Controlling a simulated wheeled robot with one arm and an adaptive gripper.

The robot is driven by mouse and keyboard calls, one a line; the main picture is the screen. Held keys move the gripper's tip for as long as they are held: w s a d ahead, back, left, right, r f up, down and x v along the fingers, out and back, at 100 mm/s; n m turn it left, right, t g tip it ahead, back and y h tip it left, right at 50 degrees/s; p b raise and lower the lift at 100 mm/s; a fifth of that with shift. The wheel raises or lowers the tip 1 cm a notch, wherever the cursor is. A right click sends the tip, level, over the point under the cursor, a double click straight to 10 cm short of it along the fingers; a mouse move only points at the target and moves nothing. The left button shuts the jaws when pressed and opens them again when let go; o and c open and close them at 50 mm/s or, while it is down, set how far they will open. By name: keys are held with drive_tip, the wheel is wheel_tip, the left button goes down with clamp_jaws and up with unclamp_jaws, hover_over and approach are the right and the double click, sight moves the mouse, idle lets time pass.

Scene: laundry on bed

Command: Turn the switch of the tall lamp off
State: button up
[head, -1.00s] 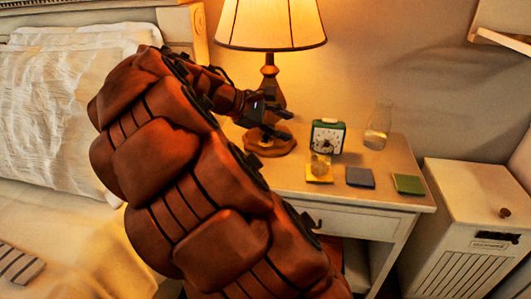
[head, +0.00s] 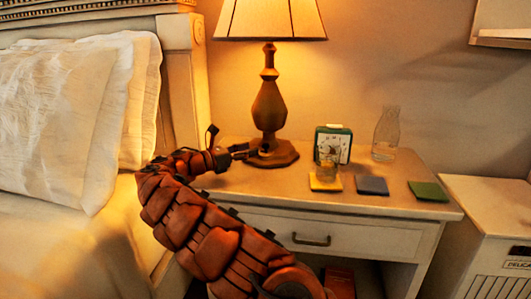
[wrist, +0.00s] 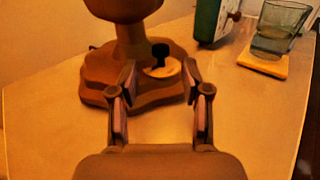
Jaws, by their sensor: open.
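The tall lamp (head: 270,105) stands lit on the nightstand, with a brown turned wooden stem, a stepped base and a glowing cream shade. In the wrist view its base (wrist: 95,85) fills the upper left. A small black switch (wrist: 160,52) on a pale round plate sits on the base, facing my gripper. My gripper (wrist: 158,85) is open and empty, its two fingers just short of the switch, one to each side of it in the picture. In the head view my gripper (head: 244,152) is low at the left side of the lamp base. Whether the fingers touch the base is unclear.
On the nightstand (head: 225,190) stand a green clock (head: 333,143), a glass (head: 327,170) on a yellow coaster, a glass carafe (head: 386,135), a blue coaster (head: 372,185) and a green coaster (head: 429,191). The bed with pillows (head: 75,120) is at left, a white cabinet (head: 490,215) at right.

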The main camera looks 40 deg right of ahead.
sight(266, 144)
drive_tip(key=d+b, duration=0.1)
drive_tip(key=d, duration=0.2)
drive_tip(key=s+d+b, duration=0.1)
drive_tip(key=d, duration=0.3)
drive_tip(key=shift+s+d, duration=0.1)
drive_tip(key=shift+s, duration=0.1)
clamp_jaws()
